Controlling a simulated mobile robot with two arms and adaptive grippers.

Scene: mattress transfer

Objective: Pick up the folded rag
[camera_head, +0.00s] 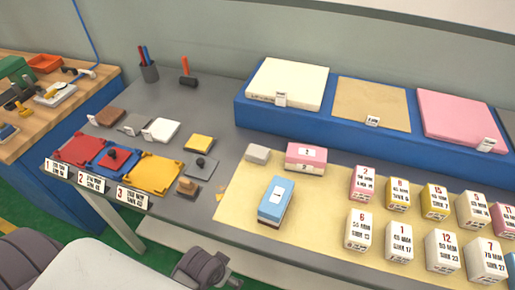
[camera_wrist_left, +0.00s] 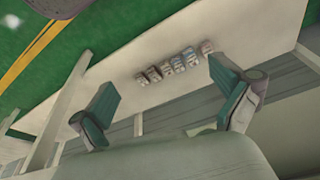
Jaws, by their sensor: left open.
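A small light grey folded block (camera_head: 257,154), which looks like the folded rag, lies at the back left of the cream mat, left of a pink-topped box (camera_head: 305,156). My left arm comes in at the bottom left of the head view, its dark wrist (camera_head: 203,268) in front of the table's front edge, well short of the rag. In the left wrist view my left gripper (camera_wrist_left: 166,106) has its two green-grey fingers spread wide with nothing between them. The rag is not recognisable there. My right gripper is not in view.
A blue-and-white box (camera_head: 275,201) stands in front of the rag on the cream mat (camera_head: 310,235). Several labelled small boxes stand to the right. Red, blue and yellow trays (camera_head: 152,174) and small tools lie left.

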